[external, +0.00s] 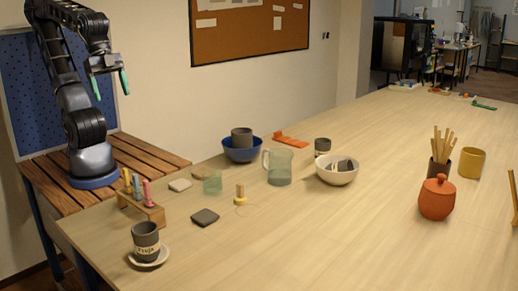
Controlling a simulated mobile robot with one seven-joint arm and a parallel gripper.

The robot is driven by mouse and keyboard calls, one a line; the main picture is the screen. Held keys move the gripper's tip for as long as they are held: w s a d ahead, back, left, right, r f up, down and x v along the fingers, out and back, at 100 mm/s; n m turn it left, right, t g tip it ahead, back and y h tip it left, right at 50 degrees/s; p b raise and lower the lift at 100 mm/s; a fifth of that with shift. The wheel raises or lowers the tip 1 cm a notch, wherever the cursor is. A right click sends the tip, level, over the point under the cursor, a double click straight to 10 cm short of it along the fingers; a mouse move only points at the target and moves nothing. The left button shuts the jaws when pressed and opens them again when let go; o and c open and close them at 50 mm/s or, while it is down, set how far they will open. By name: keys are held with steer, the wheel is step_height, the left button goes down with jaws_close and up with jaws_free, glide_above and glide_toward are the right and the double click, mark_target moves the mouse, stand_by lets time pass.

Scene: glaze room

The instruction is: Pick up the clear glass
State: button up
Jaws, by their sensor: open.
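A small clear glass (212,184) with a greenish tint stands upright on the long wooden table, left of a larger clear glass pitcher (280,168) with a handle. The glass is close to a tan flat piece behind it. My gripper (110,85) has green fingertips spread apart and pointing down. It is open and empty, high up at the upper left, well apart from the glass.
Near the glass are a wooden stand (150,208) with coloured pegs, a dark square tile (205,217) and a small yellow-topped piece (240,195). A blue bowl (241,153) holding a dark cup and a cream bowl (337,174) stand farther off. A dark cup (146,239) sits on a saucer. The front middle is clear.

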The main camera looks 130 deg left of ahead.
steer(key=w+a+f+n+g, duration=0.1)
steer(key=w+a+n, duration=0.15)
steer(key=w, duration=0.65)
steer(key=n+g, duration=0.3)
steer(key=n, duration=0.3)
glide_toward(212, 181)
steer(key=s+a+f, duration=0.1)
steer(key=f, duration=0.5)
steer(key=shift+s+a+f, duration=0.25)
steer(key=shift+f, duration=0.05)
steer(key=shift+s+a+f, duration=0.1)
steer(key=shift+f, duration=1.15)
steer(key=shift+s+a+f, duration=0.1)
steer(key=shift+f, duration=1.2)
steer(key=shift+c, duration=0.2)
steer(key=c, duration=1.1)
steer(key=shift+c, duration=0.2)
